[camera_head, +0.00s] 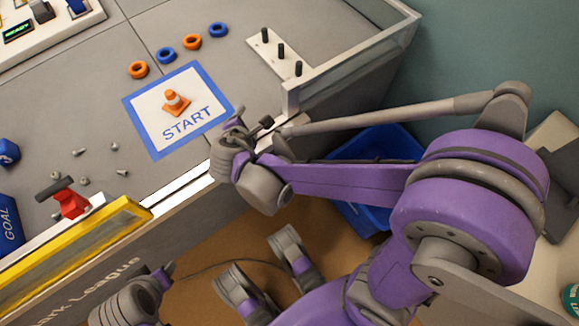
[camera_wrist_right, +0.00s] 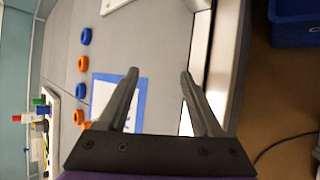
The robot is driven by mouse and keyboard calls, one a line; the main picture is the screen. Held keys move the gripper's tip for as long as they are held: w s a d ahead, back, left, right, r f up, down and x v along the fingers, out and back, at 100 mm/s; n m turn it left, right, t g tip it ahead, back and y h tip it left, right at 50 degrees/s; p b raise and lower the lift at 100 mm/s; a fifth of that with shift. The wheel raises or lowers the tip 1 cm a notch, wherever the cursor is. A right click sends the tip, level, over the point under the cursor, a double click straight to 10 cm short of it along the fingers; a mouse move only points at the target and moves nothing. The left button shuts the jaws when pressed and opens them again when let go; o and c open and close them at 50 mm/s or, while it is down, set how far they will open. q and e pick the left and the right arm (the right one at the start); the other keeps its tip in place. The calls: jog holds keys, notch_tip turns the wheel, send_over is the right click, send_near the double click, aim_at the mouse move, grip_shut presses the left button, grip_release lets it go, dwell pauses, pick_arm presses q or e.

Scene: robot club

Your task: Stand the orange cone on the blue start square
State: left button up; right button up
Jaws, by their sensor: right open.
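The small orange cone (camera_head: 173,98) with a white band stands upright on the white field of the blue-bordered start square (camera_head: 209,116) in the head view. My right gripper (camera_head: 254,118) is open and empty, to the right of the square near the table edge and apart from the cone. In the right wrist view its two fingers (camera_wrist_right: 159,74) are spread.
Blue and orange rings (camera_head: 165,55) lie in a row behind the square. A white board with black pegs (camera_head: 281,51) stands at the back right. Loose screws (camera_head: 79,152), a red part (camera_head: 70,203) and a yellow bar (camera_head: 105,238) are at left. A blue bin (camera_head: 395,143) is on the floor.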

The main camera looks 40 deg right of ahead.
jog(key=s+a+f+m+g+y, duration=0.1)
jog(key=s+m+g+y, duration=0.2)
jog(key=s+m, duration=1.3)
jog(key=s+y, duration=0.3)
jog(key=shift+s+f+g, duration=0.25)
jog(key=shift+f+g, duration=0.05)
jog(key=shift+f, duration=0.05)
jog(key=shift+c, duration=1.1)
jog(key=shift+a, duration=0.1)
jog(key=shift+c, duration=0.3)
